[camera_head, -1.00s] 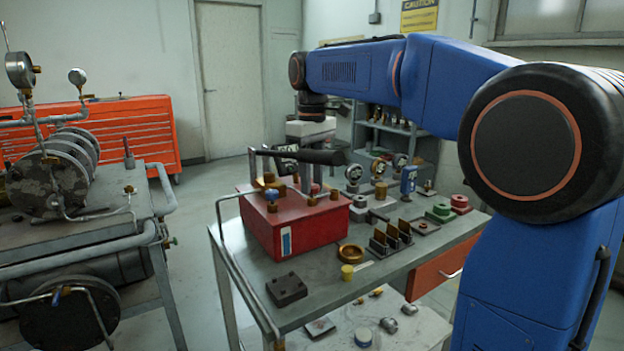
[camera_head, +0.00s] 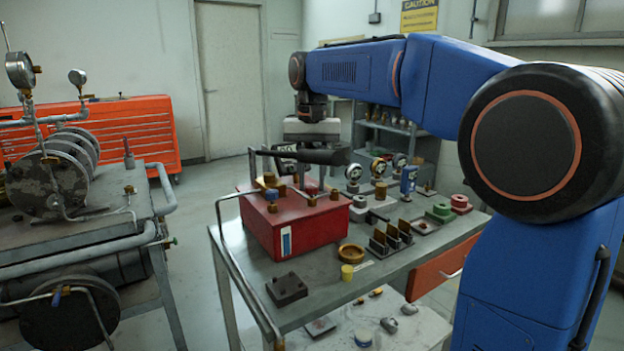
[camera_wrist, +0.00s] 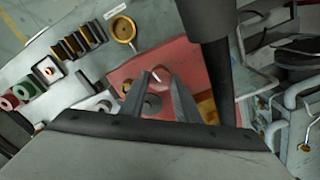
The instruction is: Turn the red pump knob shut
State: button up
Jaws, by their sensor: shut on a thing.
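The red pump box (camera_head: 300,236) stands on the grey workbench, with brass fittings and a blue cap (camera_head: 271,196) on top. The fingers are shut on this knob. Much of the knob is hidden by the fingers. The box top also shows in the wrist view (camera_wrist: 128,72).
The black cylinder stands close beside my gripper in the wrist view (camera_wrist: 216,75).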

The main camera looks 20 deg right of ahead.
aim_at(313, 185)
jog(key=shift+m, duration=1.1)
jog(key=o, duration=1)
jog(key=shift+o, duration=0.2)
notch_tip(313, 185, up, 18)
jog(key=shift+f, duration=0.25)
jog(key=shift+s, duration=0.1)
